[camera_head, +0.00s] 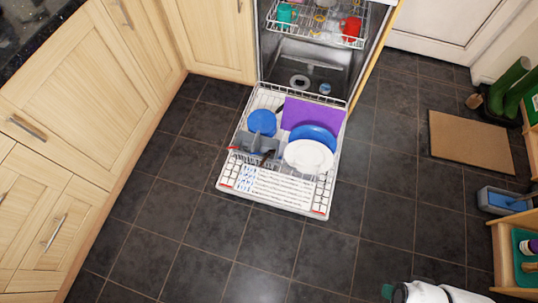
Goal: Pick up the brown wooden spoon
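I cannot clearly make out a brown wooden spoon. A dark, slim utensil (268,156) sticks out of the grey cutlery basket (247,143) on the open dishwasher door, but it is too small to identify. A small brown rounded thing (475,101) lies by the green boots at the right, also too small to name. My gripper is not clearly visible. White and black rounded parts at the bottom right edge look like part of my arm, with no fingers to be seen.
The open dishwasher door (272,190) holds a purple board (305,112), blue dishes and a white plate (308,157). Wooden cabinets (85,75) line the left. A brown mat (468,147), boots (508,82) and a grey-blue bin (503,200) are at the right. Dark tiled floor is free in front.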

